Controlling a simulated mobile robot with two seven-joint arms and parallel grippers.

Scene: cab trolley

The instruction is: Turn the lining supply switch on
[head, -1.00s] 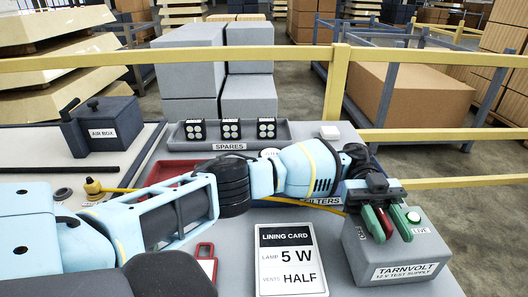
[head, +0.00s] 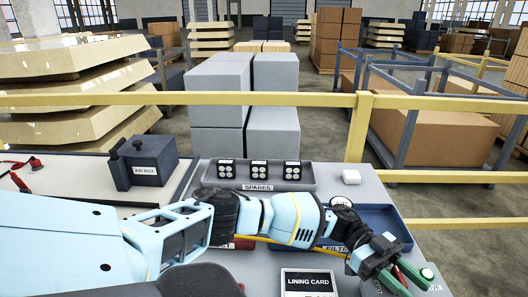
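The supply box (head: 444,288) is at the bottom right edge of the head view, mostly cut off below. The switch's position is hidden by the gripper and the frame edge. The lining card (head: 309,281) is cut off at the bottom centre, only its heading readable. My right gripper is not in view.
A spares tray (head: 258,187) holds three lamp units. The air box (head: 150,163) stands left. A yellow rail (head: 361,128) runs behind the bench.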

